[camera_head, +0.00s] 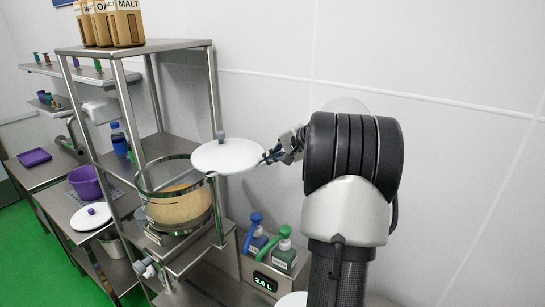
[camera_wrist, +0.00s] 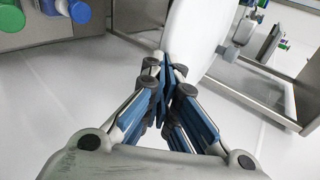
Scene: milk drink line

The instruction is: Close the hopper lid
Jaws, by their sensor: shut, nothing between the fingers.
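The hopper (camera_head: 176,205) is a clear drum with steel bands, part-filled with tan powder, on the steel stand. Its top is open. The hopper lid (camera_head: 228,156) is a white disc with a grey knob on top. It stands out to the right of the hopper's rim, near the hinge side. My gripper (camera_head: 272,155) is at the lid's right edge, with its fingertips close to or touching it. In the wrist view my gripper (camera_wrist: 165,75) is shut and empty, with the white lid (camera_wrist: 195,35) just beyond the fingertips. I cannot tell if they touch.
A steel shelf post (camera_head: 214,95) rises behind the lid. A blue pump bottle (camera_head: 255,238) and a green pump bottle (camera_head: 284,253) stand below, by the 2.0 L display (camera_head: 265,282). Malt cartons (camera_head: 126,24) stand on the top shelf. The wall at right is bare.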

